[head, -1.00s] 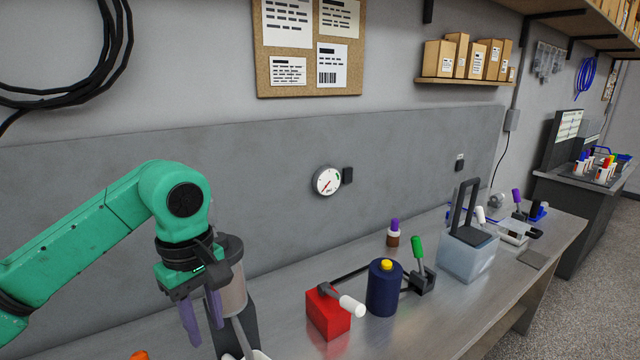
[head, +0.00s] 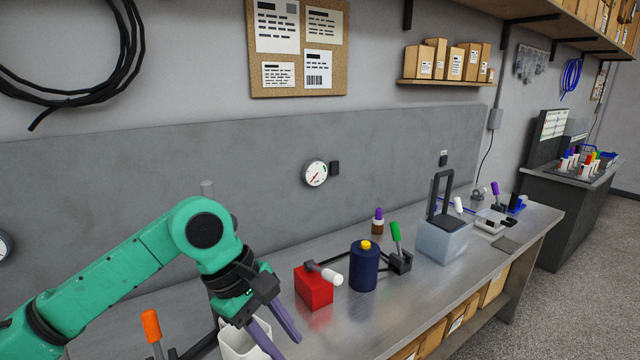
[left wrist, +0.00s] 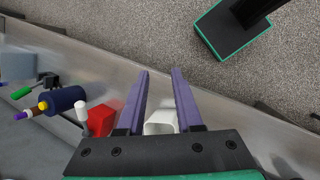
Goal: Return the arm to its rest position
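My left arm, green with a black wrist, comes in from the left in the head view. Its gripper (head: 275,335) has two purple fingers angled down and to the right, near a white open container (head: 238,345) at the bench's front. In the left wrist view the fingers (left wrist: 163,75) stand apart with nothing held between them. The white container (left wrist: 160,123) shows beyond and below the gap; whether they touch is unclear. My right gripper is not in view.
The steel bench (head: 325,325) holds a red block (head: 313,287) with a white-handled lever, a dark blue cylinder (head: 363,268), a green-handled lever (head: 396,235) and a translucent bin (head: 442,242). An orange-handled lever (head: 151,325) is at lower left. The floor beyond the bench is open.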

